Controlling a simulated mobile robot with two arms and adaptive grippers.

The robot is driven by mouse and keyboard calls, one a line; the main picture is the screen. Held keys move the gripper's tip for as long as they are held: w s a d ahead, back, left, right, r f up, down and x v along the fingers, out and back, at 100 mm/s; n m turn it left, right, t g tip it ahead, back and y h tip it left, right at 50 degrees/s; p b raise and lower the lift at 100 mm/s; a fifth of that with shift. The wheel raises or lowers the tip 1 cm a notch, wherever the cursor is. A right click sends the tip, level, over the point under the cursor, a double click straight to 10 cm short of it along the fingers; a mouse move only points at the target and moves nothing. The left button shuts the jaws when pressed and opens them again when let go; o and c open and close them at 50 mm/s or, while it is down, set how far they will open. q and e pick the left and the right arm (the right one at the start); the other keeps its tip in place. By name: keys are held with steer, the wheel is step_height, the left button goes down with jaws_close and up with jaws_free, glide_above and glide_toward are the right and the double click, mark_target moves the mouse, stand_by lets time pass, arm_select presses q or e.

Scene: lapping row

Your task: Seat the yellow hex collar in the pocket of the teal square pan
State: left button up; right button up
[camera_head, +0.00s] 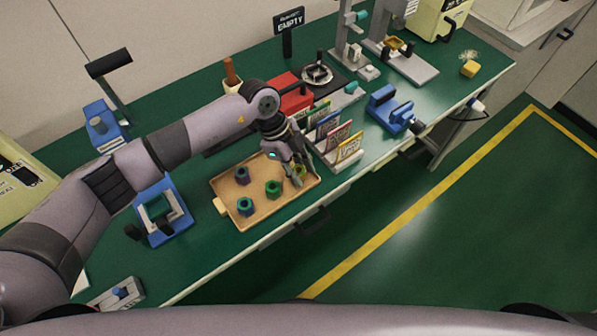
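My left gripper (300,170) points down over the right end of a tan tray (225,188). A small yellowish collar (300,174) shows between its fingers; whether they press on it cannot be told, and the fingers hide part of it. A teal square pan (158,206), with a dark middle, sits in a blue and grey fixture (168,229) to the left of the tray. My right gripper is not in view.
A rack of upright cards (337,137) stands just right of the gripper. A blue vise (393,108) lies farther right. A blue lever press (102,125) stands behind the fixture.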

arm_select(q)
jaws_close()
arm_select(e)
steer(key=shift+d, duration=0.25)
arm_select(q)
steer(key=shift+r, duration=0.15)
